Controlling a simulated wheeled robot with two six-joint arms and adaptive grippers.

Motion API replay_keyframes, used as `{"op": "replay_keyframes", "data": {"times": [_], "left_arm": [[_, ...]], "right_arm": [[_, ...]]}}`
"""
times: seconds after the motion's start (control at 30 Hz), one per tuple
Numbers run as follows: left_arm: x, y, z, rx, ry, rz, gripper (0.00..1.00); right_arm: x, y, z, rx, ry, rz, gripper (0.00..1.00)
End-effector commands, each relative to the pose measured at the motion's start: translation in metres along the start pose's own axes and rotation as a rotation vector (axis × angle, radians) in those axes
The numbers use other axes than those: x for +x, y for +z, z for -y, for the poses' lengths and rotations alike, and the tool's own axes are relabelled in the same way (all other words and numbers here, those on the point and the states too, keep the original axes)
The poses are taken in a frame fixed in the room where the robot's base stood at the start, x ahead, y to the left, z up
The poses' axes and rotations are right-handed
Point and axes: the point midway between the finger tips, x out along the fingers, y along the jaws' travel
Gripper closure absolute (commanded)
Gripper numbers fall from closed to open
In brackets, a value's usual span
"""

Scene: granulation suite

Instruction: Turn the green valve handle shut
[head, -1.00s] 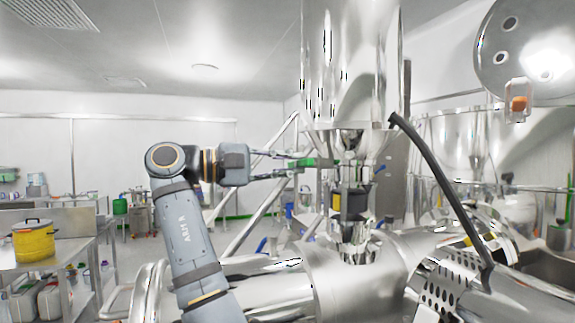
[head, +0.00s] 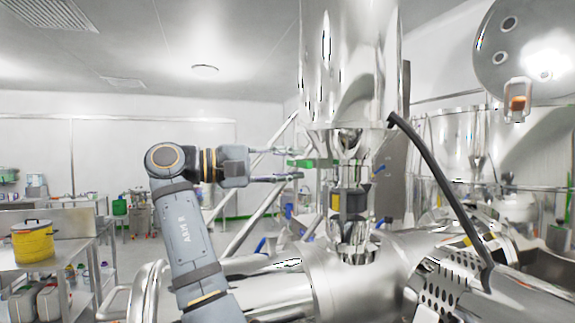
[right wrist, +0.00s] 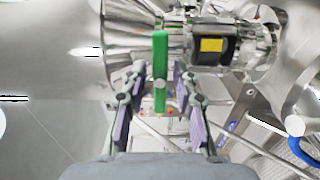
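The green valve handle (head: 308,162) sticks out to the left from the steel neck below the tall hopper in the head view. In the right wrist view the handle (right wrist: 160,62) is an upright green bar between the fingertips. My right gripper (head: 294,165) reaches it from the left, with one finger above and one below the handle's level. The right wrist view shows the gripper's two fingers (right wrist: 158,90) apart, with a visible gap on both sides of the bar. My left gripper is in neither current view.
A black box with a yellow label (head: 350,201) sits on the neck just below the handle. A large steel drum (head: 350,285) lies under it. A black hose (head: 438,172) runs down at the right. A bench with a yellow pot (head: 33,245) stands far left.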

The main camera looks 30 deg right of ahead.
Motion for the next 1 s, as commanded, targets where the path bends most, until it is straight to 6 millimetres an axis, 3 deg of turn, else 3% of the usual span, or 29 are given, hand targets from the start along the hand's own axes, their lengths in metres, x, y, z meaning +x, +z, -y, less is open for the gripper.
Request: {"op": "replay_keyframes", "data": {"times": [0.33,0.7,1.0], "left_arm": [[0.000,0.001,0.003,0.001,-0.003,0.001,0.62],[0.000,0.000,0.001,0.000,-0.001,0.000,0.62],[0.000,0.000,0.000,0.000,0.000,0.000,0.62]], "right_arm": [[-0.003,0.000,0.000,-0.002,-0.001,-0.001,0.62],[-0.064,-0.001,0.000,-0.002,0.000,-0.001,0.62],[-0.074,-0.001,0.001,-0.001,-0.001,0.001,0.62]]}}
